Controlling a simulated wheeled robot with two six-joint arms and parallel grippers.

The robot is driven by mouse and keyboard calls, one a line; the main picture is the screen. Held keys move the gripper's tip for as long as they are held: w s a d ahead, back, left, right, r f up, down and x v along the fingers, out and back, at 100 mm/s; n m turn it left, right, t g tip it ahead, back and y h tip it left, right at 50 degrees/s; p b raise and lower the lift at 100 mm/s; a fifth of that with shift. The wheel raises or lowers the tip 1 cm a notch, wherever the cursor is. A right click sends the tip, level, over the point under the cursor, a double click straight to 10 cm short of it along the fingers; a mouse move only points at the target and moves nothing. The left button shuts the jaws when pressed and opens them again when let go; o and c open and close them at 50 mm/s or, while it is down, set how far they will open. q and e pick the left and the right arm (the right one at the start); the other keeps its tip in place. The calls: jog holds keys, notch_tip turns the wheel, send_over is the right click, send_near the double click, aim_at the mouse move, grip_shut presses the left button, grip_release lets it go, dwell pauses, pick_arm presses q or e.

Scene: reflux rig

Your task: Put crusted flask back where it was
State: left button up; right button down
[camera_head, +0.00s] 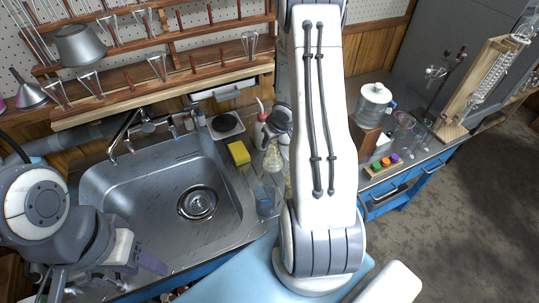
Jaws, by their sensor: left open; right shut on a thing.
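The crusted flask (272,157) is a clear glass flask with a yellowish tint, at the counter strip right of the sink. My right gripper (277,135) is shut on its upper part, and my own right arm covers much of the area beside it. Whether the flask touches the counter I cannot tell. My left gripper (105,279) is open and empty at the lower left, over the front edge of the sink.
The steel sink (226,205) fills the left. A yellow sponge (239,153), a blue-tinted beaker (265,201) and a hotplate-like device (226,124) stand near the flask. A wooden drying rack (165,75) with glass funnels hangs behind. Glassware stands on the right bench.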

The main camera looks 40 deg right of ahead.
aim_at(270, 149)
notch_tip(270, 149, down, 4)
jog(key=shift+r+b, duration=0.1)
jog(key=shift+b, duration=1.15)
jog(key=c, duration=0.6)
grip_release()
